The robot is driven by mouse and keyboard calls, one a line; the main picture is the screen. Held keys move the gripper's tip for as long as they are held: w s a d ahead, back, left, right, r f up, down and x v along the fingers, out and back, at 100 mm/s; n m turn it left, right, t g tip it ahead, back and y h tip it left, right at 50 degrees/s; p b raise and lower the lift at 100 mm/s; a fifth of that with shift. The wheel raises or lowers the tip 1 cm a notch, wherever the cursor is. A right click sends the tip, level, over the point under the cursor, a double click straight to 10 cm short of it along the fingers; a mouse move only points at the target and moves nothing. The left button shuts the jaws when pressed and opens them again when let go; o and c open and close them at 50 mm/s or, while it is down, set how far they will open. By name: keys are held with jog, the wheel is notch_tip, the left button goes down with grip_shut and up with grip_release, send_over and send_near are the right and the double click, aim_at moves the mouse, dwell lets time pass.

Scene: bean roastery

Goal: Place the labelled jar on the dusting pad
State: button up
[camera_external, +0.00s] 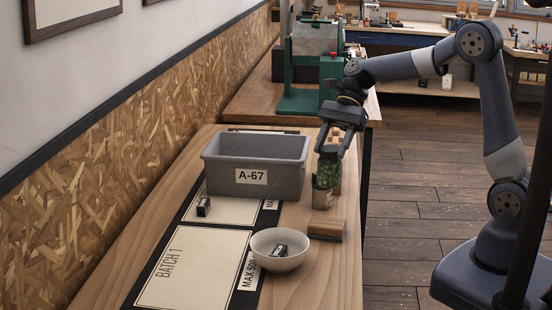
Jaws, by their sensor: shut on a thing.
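I cannot tell whether the jar's base touches the table.
A grey bin marked A-67 (256,177) stands left of the jar. A white bowl (279,250) holding a small dark item sits left of the pad. A dark mat with a BATCH 1 panel (190,268) covers the left. A green machine (300,98) stands behind.

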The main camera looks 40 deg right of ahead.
aim_at(330, 182)
notch_tip(330, 182, down, 10)
jog(key=shift+f, duration=0.1)
dwell(0.4)
jog(key=shift+f, duration=0.15)
jog(key=o, duration=1.4)
jog(key=shift+o, duration=0.2)
jog(key=shift+r, duration=0.3)
jog(key=v, duration=1.2)
